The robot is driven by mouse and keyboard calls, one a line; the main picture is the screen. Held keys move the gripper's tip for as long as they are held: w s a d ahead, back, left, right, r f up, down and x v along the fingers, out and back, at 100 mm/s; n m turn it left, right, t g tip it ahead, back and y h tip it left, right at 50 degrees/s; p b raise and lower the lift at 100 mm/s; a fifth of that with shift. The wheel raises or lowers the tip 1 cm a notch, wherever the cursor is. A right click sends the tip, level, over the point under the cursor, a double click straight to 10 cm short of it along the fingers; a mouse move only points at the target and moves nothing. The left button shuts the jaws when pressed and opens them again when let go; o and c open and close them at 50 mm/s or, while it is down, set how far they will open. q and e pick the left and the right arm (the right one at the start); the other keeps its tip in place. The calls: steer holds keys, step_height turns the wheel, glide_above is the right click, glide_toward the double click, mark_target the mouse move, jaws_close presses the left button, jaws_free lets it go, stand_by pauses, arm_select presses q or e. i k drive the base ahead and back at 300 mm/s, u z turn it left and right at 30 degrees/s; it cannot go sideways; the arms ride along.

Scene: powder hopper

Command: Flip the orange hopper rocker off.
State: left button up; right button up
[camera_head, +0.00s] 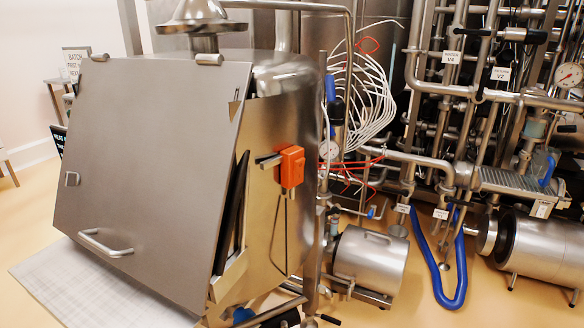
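The orange hopper rocker (292,167) is a small orange box on the right side wall of the steel hopper (264,215). A short grey metal piece sticks out to its left, and a thin cable or rod hangs below it. The rocker's on or off position is too small to tell. A large flat steel lid (150,170) with a handle (105,245) slants across the hopper's front. Neither of my grippers is in view, and nothing of mine is seen touching the rocker.
Dense steel pipework (470,90) with valves and tags stands at the right. White and red tubes (365,95) hang behind the hopper. A steel pump (370,262) and a blue hose (440,290) are low on the right. A pale grating (75,285) lies at lower left.

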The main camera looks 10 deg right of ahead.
mark_target(298, 167)
steer(key=k, duration=0.65)
steer(key=z, duration=0.8)
steer(key=i, duration=1.3)
steer(key=u, duration=0.65)
